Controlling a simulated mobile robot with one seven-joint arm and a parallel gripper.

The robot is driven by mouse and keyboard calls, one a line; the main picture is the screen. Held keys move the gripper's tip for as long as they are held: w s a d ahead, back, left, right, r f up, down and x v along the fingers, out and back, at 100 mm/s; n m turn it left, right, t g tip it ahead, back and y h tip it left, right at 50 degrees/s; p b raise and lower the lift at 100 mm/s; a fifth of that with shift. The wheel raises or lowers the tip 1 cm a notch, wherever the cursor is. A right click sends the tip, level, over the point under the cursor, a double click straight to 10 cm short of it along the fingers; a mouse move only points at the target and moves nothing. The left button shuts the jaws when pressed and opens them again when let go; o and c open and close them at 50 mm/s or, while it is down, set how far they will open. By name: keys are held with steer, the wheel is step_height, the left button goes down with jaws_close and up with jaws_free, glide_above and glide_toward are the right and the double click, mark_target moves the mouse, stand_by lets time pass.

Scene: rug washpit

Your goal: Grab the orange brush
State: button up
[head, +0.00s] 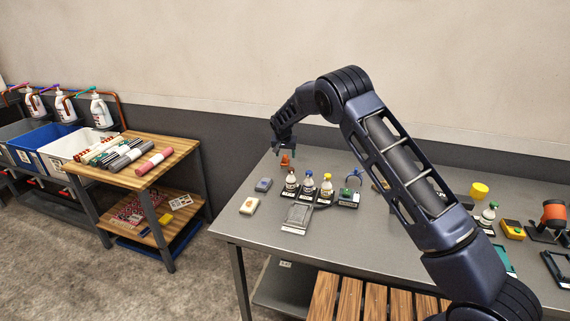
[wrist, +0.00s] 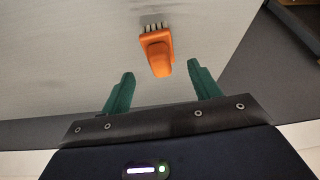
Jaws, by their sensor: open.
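The orange brush (wrist: 157,58) lies on the grey table in the wrist view, with its pale bristles at the top and its orange body toward my gripper. In the head view the brush (head: 285,160) is a small orange shape near the table's far left part. My gripper (wrist: 160,88) is open, its two green fingers apart. The brush's near end shows between and just beyond the fingertips; nothing is held. In the head view my gripper (head: 283,148) hangs just above the brush. The exact height over the table is hard to tell.
A wooden shelf cart (head: 183,152) with rolls stands left. Table around the brush is clear.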

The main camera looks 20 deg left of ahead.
mark_target(285, 156)
steer(key=x, duration=0.5)
steer(key=shift+s, duration=0.2)
steer(key=c, duration=1.1)
